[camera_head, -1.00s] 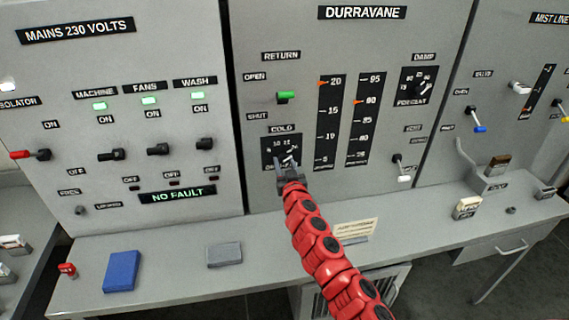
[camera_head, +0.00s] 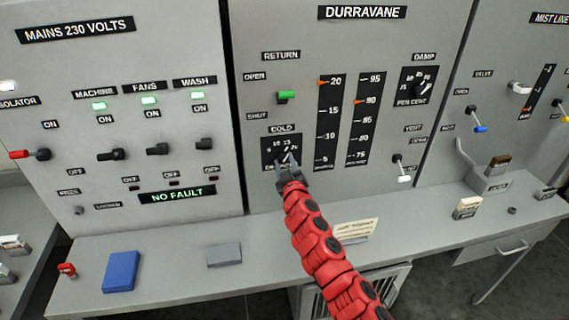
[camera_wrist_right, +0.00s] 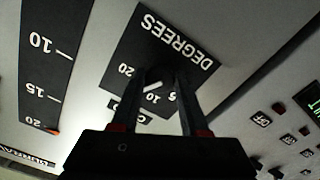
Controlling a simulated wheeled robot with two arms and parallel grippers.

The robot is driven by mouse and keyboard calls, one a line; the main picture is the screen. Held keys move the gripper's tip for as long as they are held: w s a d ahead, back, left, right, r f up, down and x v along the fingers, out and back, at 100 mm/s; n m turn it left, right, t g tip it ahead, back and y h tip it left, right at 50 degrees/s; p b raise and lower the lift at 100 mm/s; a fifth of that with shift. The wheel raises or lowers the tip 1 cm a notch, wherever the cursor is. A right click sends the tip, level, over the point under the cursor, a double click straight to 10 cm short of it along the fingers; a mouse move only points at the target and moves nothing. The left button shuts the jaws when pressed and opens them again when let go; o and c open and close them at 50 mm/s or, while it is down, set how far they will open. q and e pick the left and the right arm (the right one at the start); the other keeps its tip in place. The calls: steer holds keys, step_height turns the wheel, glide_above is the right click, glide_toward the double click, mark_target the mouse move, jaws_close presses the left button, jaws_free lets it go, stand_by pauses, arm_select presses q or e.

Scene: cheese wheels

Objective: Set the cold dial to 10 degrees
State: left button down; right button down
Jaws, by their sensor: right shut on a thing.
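The cold dial is a black square plate (camera_head: 268,145) with white numbers, under the COLD label on the middle panel. My right gripper (camera_head: 287,165) is at the dial, shut on its dark knob, and hides the plate's lower part. In the right wrist view the dial plate (camera_wrist_right: 178,28) is upside down, with the word DEGREES at its top. There the right gripper's fingers (camera_wrist_right: 160,85) stand on both sides of the knob. A short white pointer mark (camera_wrist_right: 153,86) shows between them near the 10; its exact reading is unclear. My left gripper is not in view.
A green-tipped RETURN lever (camera_head: 286,97) is above the dial. Two black scales with orange markers, one here (camera_head: 329,125), stand to its right, and a damp dial (camera_head: 417,86) beyond. The bench below holds a blue book-like block (camera_head: 121,272) and a grey block (camera_head: 224,255).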

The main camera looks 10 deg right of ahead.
steer(key=n, duration=0.5)
steer(key=shift+n+p, duration=0.3)
steer(key=shift+p, duration=0.05)
steer(key=shift+r+n+p, duration=0.1)
steer(key=shift+n+p, duration=0.2)
steer(key=shift+n, duration=1.9)
steer(key=shift+c, duration=2.1)
jaws_free()
